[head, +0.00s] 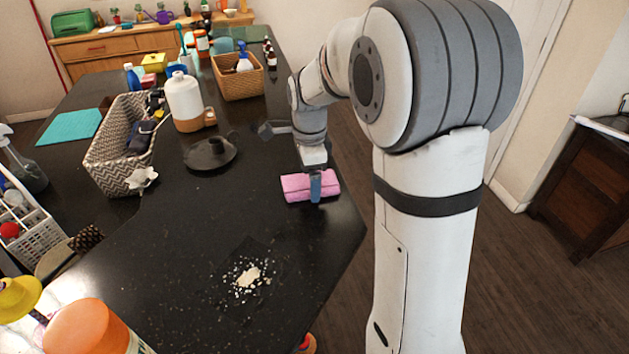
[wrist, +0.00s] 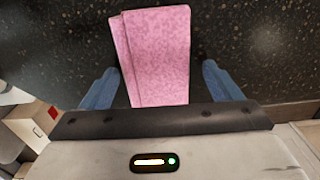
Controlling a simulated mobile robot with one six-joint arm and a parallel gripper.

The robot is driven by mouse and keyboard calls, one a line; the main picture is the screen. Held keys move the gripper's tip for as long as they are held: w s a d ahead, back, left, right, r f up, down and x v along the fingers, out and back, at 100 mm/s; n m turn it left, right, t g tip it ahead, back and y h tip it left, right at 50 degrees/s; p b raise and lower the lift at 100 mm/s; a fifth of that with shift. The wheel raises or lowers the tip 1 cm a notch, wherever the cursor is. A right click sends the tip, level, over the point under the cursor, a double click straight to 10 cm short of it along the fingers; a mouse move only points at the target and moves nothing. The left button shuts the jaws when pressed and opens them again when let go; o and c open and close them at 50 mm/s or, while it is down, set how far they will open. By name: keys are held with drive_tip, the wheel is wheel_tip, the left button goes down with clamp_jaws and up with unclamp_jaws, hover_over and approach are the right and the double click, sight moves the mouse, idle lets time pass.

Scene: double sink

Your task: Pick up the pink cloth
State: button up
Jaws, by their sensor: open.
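The pink cloth (head: 298,187) lies folded into a thick pad on the dark speckled counter, near its right edge in the head view. My gripper (head: 315,187) points down over it, with one blue finger in front of the cloth. In the wrist view the cloth (wrist: 158,55) sits between the two blue fingers of my gripper (wrist: 162,88), which stand apart on either side. The gripper is open and visible gaps separate the fingers from the cloth's sides. The far finger is hidden in the head view.
A patch of spilled crumbs (head: 247,278) lies on the counter in front of the cloth. A dark round dish (head: 209,153), a patterned basket (head: 113,178) and a white and brown jug (head: 185,102) stand to the left. A wicker basket (head: 238,86) is farther back. The counter just left of the cloth is clear.

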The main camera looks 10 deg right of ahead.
drive_tip(key=shift+c, duration=0.6)
drive_tip(key=c, duration=1)
drive_tip(key=shift+o, duration=0.2)
wheel_tip(320, 180, up, 10)
drive_tip(key=b, duration=0.1)
drive_tip(key=o, duration=0.4)
drive_tip(key=c, duration=0.3)
drive_tip(key=shift+s, duration=0.1)
